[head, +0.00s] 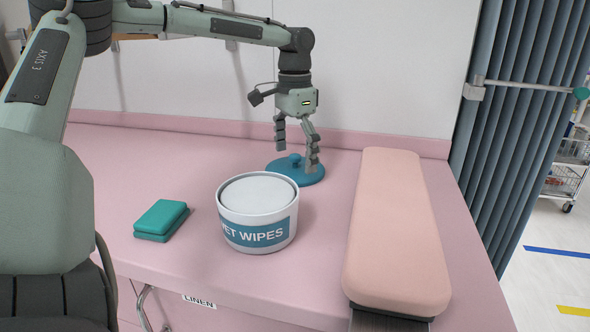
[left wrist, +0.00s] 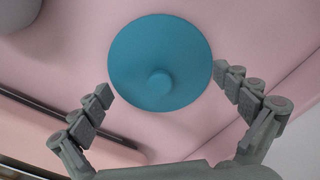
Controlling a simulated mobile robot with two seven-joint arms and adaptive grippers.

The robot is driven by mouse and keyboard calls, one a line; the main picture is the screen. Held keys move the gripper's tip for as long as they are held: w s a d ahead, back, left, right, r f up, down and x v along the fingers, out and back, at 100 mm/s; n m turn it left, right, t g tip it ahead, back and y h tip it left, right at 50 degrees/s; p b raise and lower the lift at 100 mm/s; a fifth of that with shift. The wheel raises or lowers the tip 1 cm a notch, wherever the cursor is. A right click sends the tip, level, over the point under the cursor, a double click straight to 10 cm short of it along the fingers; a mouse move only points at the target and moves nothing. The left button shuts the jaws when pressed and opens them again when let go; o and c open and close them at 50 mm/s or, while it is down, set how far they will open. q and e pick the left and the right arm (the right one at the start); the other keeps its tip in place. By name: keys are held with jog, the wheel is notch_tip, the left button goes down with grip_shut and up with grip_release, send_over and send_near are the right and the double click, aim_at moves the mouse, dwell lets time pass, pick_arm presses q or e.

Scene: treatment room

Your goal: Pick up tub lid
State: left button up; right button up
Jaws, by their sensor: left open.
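The tub lid (head: 283,172) is a flat blue-teal disc with a small round knob. It lies on the pink counter behind the tub. In the left wrist view the lid (left wrist: 148,48) shows whole, with its knob towards the fingers. My left gripper (head: 298,155) is open and points down over the lid. In the left wrist view its fingers (left wrist: 168,90) stand apart on either side of the lid's near part, and nothing is held. One finger hides part of the lid in the head view. My right gripper is in neither view.
A white tub labelled wet wipes (head: 257,235) stands open in front of the lid. Teal pads (head: 160,220) lie to its left. A long pink padded rest (head: 395,235) lies to the right. The wall (head: 385,70) is close behind; a grey curtain (head: 525,110) hangs at right.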

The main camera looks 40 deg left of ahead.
pick_arm(q)
jog(key=c, duration=1.4)
grip_shut()
jog(key=shift+s, duration=0.1)
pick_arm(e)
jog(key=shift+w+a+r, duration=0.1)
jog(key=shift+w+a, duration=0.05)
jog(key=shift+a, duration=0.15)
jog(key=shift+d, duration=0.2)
